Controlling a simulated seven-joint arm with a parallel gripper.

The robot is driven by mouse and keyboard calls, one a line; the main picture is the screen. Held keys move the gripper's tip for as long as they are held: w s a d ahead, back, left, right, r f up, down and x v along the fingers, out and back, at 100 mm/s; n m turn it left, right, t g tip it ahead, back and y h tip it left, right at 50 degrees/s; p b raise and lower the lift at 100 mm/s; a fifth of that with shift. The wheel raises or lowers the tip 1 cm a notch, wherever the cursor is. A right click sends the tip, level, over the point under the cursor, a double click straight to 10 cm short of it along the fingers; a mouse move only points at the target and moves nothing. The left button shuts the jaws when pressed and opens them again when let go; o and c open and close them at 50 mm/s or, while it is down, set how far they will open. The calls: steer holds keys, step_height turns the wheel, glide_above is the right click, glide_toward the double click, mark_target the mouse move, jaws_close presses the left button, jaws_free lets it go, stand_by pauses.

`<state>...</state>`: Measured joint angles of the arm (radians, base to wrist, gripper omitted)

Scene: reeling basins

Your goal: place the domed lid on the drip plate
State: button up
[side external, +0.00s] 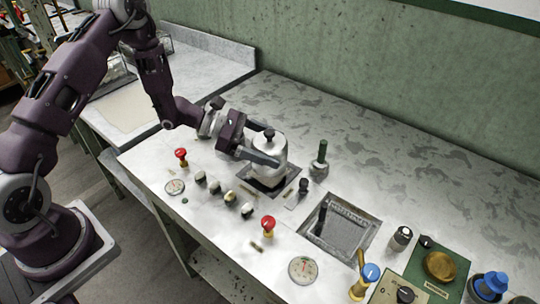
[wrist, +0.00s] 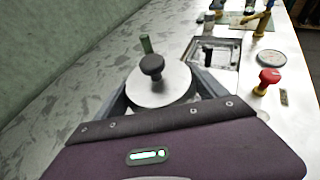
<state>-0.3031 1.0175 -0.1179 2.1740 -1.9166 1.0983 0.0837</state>
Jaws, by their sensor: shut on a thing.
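The domed lid (side external: 270,146) is a pale, rounded metal piece with a black knob on top. It stands roughly upright above a dark square opening (side external: 253,183) in the bench; I cannot tell whether it touches the rim. My gripper (side external: 266,157) is shut on the lid's sides. In the wrist view the lid (wrist: 158,88) sits between both fingers of my gripper (wrist: 161,92), knob towards the camera. I cannot tell for sure which surface is the drip plate. A square metal-framed basin (side external: 345,236) with a dark lever lies to the right.
A green-handled piece (side external: 321,158) and a small black-knobbed lever (side external: 303,186) stand close right of the lid. Red knobs (side external: 268,223), gauges (side external: 302,270) and several small knobs line the front. A green panel (side external: 453,289) is at right. The bench's back is clear.

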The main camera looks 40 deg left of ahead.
steer(key=shift+f, duration=1.2)
steer(key=o, duration=1.4)
steer(key=shift+f, duration=0.15)
steer(key=shift+c, duration=0.2)
